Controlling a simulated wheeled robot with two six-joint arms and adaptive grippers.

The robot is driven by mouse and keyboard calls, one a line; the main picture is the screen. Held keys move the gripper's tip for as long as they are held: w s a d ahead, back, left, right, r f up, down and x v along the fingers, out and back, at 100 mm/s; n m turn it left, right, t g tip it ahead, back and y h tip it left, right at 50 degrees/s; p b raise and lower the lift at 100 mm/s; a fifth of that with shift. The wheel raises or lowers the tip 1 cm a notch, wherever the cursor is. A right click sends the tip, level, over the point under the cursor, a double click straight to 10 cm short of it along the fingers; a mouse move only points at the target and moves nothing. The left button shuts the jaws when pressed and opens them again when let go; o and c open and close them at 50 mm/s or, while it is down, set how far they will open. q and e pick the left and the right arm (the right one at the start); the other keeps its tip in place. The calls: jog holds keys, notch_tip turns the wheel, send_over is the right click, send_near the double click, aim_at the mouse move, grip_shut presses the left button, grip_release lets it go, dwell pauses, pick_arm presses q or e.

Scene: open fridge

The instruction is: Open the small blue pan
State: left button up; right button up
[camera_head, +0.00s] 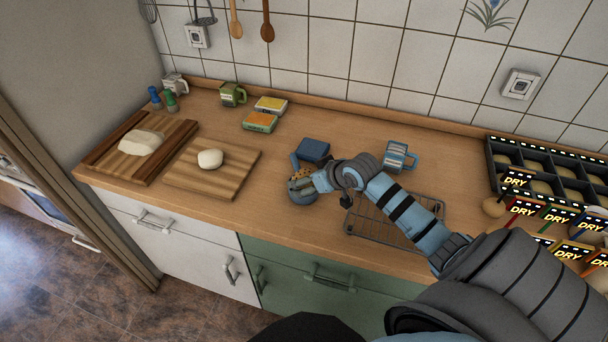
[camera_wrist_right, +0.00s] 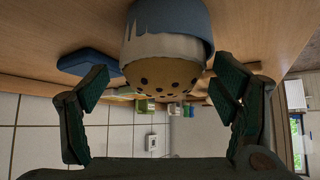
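The small blue pan (camera_head: 303,197) stands on the wooden counter, left of the wire rack. In the right wrist view, which is upside down, the pan (camera_wrist_right: 205,25) has a blue wall with a pale band. A tan round part with dark dots (camera_wrist_right: 160,78) shows at its top; I cannot tell whether this is a lid or contents. My right gripper (camera_head: 312,183) is at the pan's right side and hides part of it. It also shows in the right wrist view (camera_wrist_right: 160,88), with fingers spread on either side of the dotted part, apparently not gripping. My left gripper is not in view.
A dark blue block-like item (camera_head: 313,150) stands just behind the pan. A blue mug (camera_head: 397,155) is behind the wire rack (camera_head: 385,240). A cutting board (camera_head: 185,178) with dough lies to the left. The front counter edge is close.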

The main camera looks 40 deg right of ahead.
jog(key=shift+s+a+r, duration=0.1)
jog(key=shift+a+r, duration=0.05)
jog(key=shift+r, duration=0.05)
jog(key=c, duration=1)
jog(key=shift+r, duration=0.1)
jog(key=shift+c, duration=1.4)
